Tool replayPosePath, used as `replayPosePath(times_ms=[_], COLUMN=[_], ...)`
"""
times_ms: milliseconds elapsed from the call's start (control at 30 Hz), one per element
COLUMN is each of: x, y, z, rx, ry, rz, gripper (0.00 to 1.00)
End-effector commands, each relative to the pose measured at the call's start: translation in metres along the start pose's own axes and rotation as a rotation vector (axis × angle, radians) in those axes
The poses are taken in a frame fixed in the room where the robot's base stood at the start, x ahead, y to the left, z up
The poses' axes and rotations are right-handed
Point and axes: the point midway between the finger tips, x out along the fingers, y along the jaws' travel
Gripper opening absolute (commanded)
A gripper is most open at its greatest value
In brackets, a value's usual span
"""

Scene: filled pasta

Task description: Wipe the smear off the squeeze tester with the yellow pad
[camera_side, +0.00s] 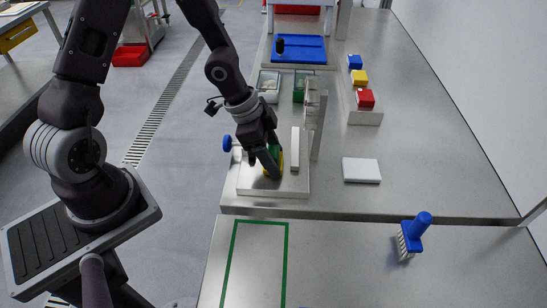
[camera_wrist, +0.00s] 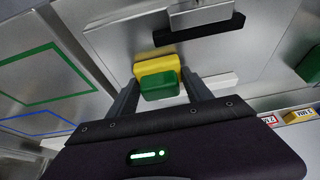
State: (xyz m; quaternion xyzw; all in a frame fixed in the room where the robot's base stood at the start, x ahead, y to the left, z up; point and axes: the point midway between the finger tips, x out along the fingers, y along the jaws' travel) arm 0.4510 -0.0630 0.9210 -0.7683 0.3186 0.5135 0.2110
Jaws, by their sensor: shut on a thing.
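The squeeze tester is a metal plate (camera_side: 246,184) with a blue knob (camera_side: 227,143) at its left and an upright post at its right; its plate (camera_wrist: 115,45) also shows in the wrist view. My gripper (camera_side: 273,168) points down over the plate, shut on the yellow pad (camera_side: 281,161). In the wrist view the pad's yellow part (camera_wrist: 157,65) and green block (camera_wrist: 159,86) sit between the fingers of my gripper (camera_wrist: 162,88). The pad is at or just above the plate; I cannot tell if it touches. I cannot make out a smear.
A white slab (camera_side: 361,170) and a blue-handled brush (camera_side: 411,236) lie to the right. Blue, yellow and red blocks (camera_side: 366,98) stand on a tray farther back. A blue tray (camera_side: 300,49) is at the back.

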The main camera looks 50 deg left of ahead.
Motion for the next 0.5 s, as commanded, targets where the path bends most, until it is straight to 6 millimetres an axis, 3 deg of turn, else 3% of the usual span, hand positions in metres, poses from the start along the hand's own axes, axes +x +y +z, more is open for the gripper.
replayPosePath(times_ms=[500], x=[0.0], y=[-0.049], z=[0.0], rx=[-0.002], ry=[0.0], rz=[-0.004], gripper=[0.2])
